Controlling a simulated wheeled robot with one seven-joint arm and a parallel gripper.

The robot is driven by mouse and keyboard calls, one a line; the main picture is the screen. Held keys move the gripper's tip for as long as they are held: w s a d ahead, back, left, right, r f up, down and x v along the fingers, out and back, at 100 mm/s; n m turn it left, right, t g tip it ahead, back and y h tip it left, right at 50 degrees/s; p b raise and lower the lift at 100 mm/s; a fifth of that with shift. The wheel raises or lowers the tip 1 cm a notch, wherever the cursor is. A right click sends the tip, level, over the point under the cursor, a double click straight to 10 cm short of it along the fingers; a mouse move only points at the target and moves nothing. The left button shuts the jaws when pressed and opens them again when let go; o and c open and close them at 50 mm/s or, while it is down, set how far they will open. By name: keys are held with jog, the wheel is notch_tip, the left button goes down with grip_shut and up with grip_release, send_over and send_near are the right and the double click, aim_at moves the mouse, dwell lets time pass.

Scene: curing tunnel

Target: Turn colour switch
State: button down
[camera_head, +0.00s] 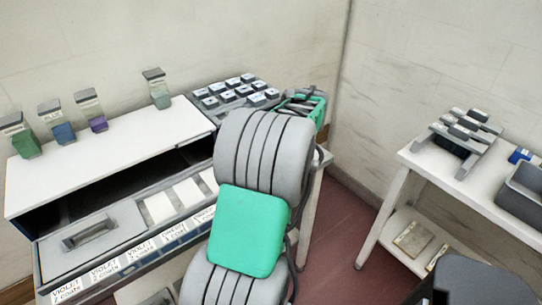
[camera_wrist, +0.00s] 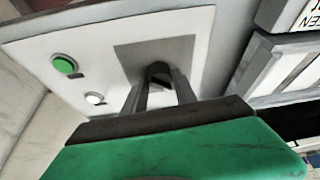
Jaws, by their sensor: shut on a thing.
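In the wrist view, a dark switch knob (camera_wrist: 159,68) stands on a grey plate (camera_wrist: 185,48) set in a pale control panel (camera_wrist: 35,48). My gripper (camera_wrist: 160,84) has its two grey fingers closed around the knob, one on each side. The fingers hide part of the knob, so its exact pointing direction is unclear. In the head view, my arm covers the switch and the fingertips.
The panel has a green button (camera_wrist: 65,64) and a white button (camera_wrist: 95,98) left of the fingers. A side table (camera_head: 480,190) stands at right.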

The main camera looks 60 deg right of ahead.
jog(key=c, duration=1)
grip_release()
jog(key=v, duration=0.7)
jog(key=shift+s+r, duration=0.2)
jog(key=shift+r, duration=0.15)
